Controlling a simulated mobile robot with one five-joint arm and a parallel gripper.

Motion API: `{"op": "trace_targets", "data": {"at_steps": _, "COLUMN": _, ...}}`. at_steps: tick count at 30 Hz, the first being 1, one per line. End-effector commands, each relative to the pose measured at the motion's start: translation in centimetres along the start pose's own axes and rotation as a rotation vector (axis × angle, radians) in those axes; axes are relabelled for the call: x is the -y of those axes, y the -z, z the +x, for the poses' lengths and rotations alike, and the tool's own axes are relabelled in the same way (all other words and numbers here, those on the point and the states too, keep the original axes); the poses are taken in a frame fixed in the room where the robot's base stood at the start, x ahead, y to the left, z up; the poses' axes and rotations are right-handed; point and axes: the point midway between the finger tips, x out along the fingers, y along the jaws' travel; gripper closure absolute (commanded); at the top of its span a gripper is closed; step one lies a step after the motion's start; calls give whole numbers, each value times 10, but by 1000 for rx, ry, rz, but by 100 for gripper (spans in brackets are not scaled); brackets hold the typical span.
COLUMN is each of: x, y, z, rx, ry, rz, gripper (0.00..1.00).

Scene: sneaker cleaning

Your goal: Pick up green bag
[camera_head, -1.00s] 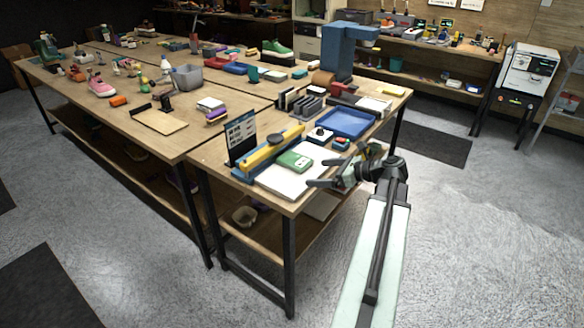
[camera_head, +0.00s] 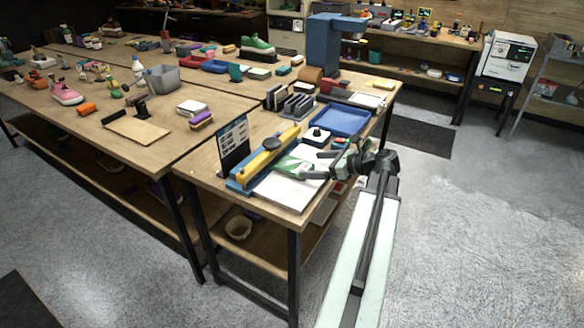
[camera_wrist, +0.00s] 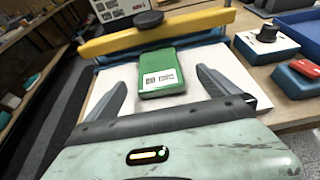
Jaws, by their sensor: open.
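The green bag (camera_wrist: 162,70) is a flat green packet with a white label. It lies on a white sheet (camera_wrist: 116,74) in front of the yellow bar of a blue-based device. In the head view the green bag (camera_head: 285,164) is partly hidden by my gripper (camera_head: 316,163). In the wrist view my gripper (camera_wrist: 160,77) is open, with one finger on each side of the bag's near part. Gaps show between the bag and both fingers, and nothing is held.
The yellow bar (camera_wrist: 160,30) with a black knob spans just behind the bag. A white-and-blue knob box (camera_wrist: 266,44), a red-topped blue box (camera_wrist: 298,78) and a blue tray (camera_head: 344,119) are to the right. A dark sign panel (camera_head: 233,144) stands at the left.

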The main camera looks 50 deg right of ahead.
Motion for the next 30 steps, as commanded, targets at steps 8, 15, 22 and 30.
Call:
{"op": "trace_targets", "data": {"at_steps": 8, "x": -1, "y": 2, "z": 21, "rx": 0, "ry": -1, "rz": 0, "gripper": 0}}
{"op": "trace_targets", "data": {"at_steps": 15, "x": -3, "y": 5, "z": 60, "rx": 0, "ry": -1, "rz": -1, "gripper": 0}}
{"op": "trace_targets", "data": {"at_steps": 22, "x": -3, "y": 2, "z": 63, "rx": 0, "ry": 2, "rz": 1, "gripper": 0}}
{"op": "trace_targets", "data": {"at_steps": 30, "x": -2, "y": 2, "z": 63, "rx": 0, "ry": 2, "rz": 1, "gripper": 72}}
